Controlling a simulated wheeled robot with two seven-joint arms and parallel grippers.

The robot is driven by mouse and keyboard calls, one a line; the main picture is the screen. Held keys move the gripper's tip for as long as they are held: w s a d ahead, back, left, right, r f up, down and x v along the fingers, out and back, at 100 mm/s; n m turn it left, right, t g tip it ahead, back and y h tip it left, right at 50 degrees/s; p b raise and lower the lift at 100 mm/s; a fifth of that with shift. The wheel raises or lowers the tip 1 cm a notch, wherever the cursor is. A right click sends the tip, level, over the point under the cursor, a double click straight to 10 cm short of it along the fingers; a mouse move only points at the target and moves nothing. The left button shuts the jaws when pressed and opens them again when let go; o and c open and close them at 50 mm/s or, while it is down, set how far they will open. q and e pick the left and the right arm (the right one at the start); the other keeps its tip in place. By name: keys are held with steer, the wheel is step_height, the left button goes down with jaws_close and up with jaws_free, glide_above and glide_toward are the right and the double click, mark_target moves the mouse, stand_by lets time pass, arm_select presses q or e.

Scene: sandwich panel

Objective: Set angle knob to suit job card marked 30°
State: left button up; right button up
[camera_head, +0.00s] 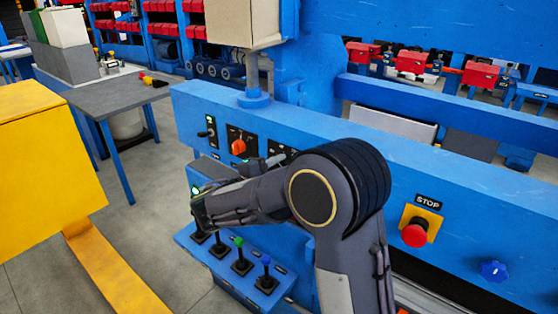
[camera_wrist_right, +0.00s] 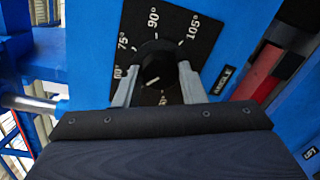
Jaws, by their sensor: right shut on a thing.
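In the right wrist view a black angle knob (camera_wrist_right: 152,68) sits on a black dial plate (camera_wrist_right: 172,28) marked 75°, 90° and 105°, with another mark at the left edge partly cut off by a finger. My right gripper (camera_wrist_right: 158,84) has one finger on each side of the knob and is shut on it. A pale line shows on the knob's face, toward its lower part. The lower dial marks are mostly hidden by the gripper. In the head view my right arm covers most of the dial plate (camera_head: 281,150). No job card can be made out. My left gripper is not in view.
An orange knob (camera_head: 238,147) sits left of the dial on the blue panel. Several small levers (camera_head: 241,262) stand below my forearm. A yellow block (camera_head: 45,150) stands at left.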

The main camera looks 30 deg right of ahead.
steer(key=shift+f+n+h+p, duration=0.1)
steer(key=shift+n+h+p, duration=0.15)
steer(key=shift+n+p, duration=2.8)
steer(key=shift+f+n+h+p, duration=0.1)
steer(key=shift+n+h+p, duration=0.15)
steer(key=shift+n+p, duration=2.75)
steer(key=o, duration=1)
steer(key=shift+a, duration=0.1)
steer(key=b+v, duration=0.1)
steer(key=v, duration=0.6)
steer(key=shift+a+b, duration=0.3)
steer(key=shift+a, duration=0.1)
